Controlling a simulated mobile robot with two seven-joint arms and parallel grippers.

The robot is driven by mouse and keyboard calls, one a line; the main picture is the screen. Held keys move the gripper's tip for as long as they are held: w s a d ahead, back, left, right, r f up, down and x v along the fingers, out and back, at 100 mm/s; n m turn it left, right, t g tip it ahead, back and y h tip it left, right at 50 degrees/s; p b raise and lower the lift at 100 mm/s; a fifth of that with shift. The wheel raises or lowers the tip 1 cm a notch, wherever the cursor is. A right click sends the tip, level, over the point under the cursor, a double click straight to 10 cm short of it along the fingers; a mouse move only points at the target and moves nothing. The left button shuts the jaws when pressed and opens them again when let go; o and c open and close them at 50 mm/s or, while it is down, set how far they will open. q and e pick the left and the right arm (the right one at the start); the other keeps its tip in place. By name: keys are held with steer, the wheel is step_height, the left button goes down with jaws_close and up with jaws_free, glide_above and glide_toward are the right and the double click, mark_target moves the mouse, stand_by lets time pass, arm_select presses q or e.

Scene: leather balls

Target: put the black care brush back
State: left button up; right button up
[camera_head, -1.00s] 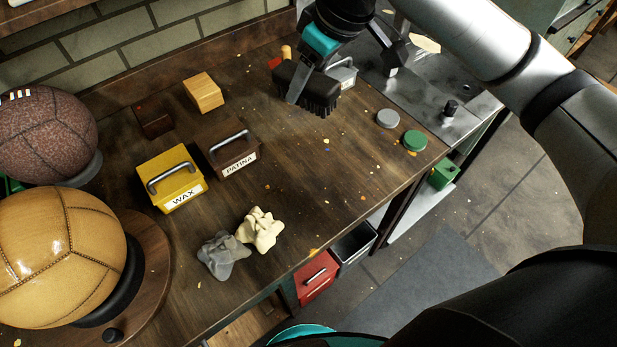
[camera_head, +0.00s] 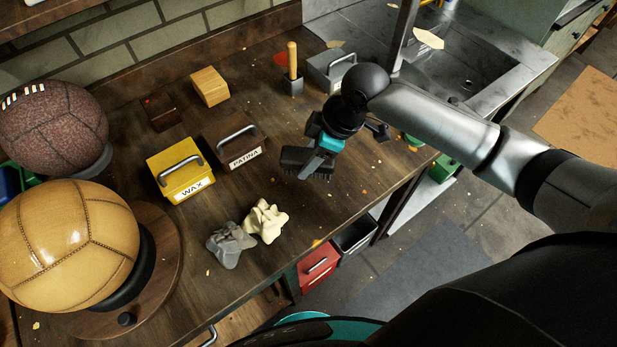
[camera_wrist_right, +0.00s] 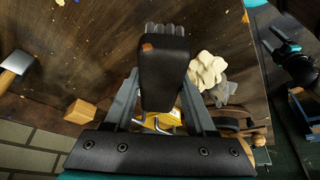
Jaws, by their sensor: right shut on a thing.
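The black care brush (camera_head: 294,157) is a dark block with bristles along its lower side. My right gripper (camera_head: 314,163) is shut on it and holds it over the bench, right of the patina box (camera_head: 231,137). In the right wrist view the brush (camera_wrist_right: 163,75) sits between the two fingers, its bristles pointing to the top of the picture. The gap between bristles and bench is hard to judge. A dark part with teal pieces (camera_wrist_right: 290,55) at the right wrist view's edge may be my left gripper; its jaws are unclear.
A yellow wax box (camera_head: 180,172), a light wooden block (camera_head: 209,86), a dark red-brown block (camera_head: 160,114) and two cloths (camera_head: 264,221) lie on the bench (camera_head: 215,290). A wooden-handled tool (camera_head: 292,62) and a grey box (camera_head: 325,72) stand behind. Two balls are at left.

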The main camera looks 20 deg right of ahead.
step_height(320, 180, down, 7)
steer(key=shift+r+b, duration=0.1)
steer(key=shift+b, duration=0.4)
steer(key=shift+f, duration=0.3)
steer(key=shift+f, duration=0.1)
steer(key=o, duration=1.2)
steer(key=p+v, duration=0.2)
steer(key=v, duration=1)
steer(key=shift+a, duration=0.1)
